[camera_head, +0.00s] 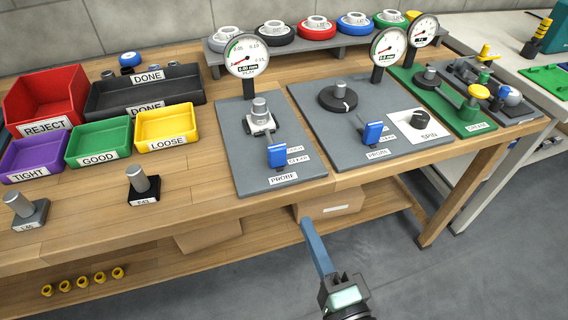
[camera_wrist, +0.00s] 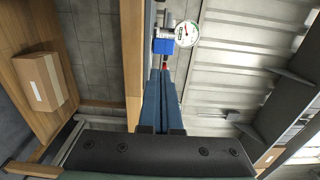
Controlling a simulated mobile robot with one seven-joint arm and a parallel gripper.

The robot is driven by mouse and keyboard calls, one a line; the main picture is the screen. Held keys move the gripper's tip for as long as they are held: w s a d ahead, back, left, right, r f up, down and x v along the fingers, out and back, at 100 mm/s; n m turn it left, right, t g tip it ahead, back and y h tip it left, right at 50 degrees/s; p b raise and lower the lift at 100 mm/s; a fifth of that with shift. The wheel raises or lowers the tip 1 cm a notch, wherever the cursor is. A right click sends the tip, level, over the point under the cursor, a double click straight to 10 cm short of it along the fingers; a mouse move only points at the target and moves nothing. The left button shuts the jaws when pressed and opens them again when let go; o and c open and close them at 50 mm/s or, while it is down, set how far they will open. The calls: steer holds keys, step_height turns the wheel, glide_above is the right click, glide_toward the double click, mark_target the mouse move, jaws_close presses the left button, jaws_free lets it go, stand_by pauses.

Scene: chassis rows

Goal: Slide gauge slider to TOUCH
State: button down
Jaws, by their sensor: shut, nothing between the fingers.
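A blue slider block (camera_head: 277,155) stands on the left grey gauge plate (camera_head: 240,170), in front of a shiny metal part (camera_head: 260,115). Two small white labels lie right of the block, their words too small to read surely. A dial gauge (camera_head: 247,55) rises at the plate's back. A second blue slider (camera_head: 372,133) stands on the middle gauge plate (camera_head: 335,155). My gripper (camera_head: 307,224) is shut and empty, in front of the bench edge and apart from both sliders. In the wrist view its fingers (camera_wrist: 158,75) point towards a blue slider (camera_wrist: 163,46) with a dial (camera_wrist: 187,33) behind.
The wooden bench's front edge (camera_head: 225,208) lies between my gripper and the plates. Bins, including a yellow one (camera_head: 167,127), stand at left. A metal part on a black block (camera_head: 142,187) stands near the left plate. A white SPIN knob plate (camera_head: 417,127) is at right.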

mark_target(278, 161)
steer(key=x, duration=1.3)
steer(key=shift+w+a, duration=0.1)
steer(key=shift+w, duration=0.05)
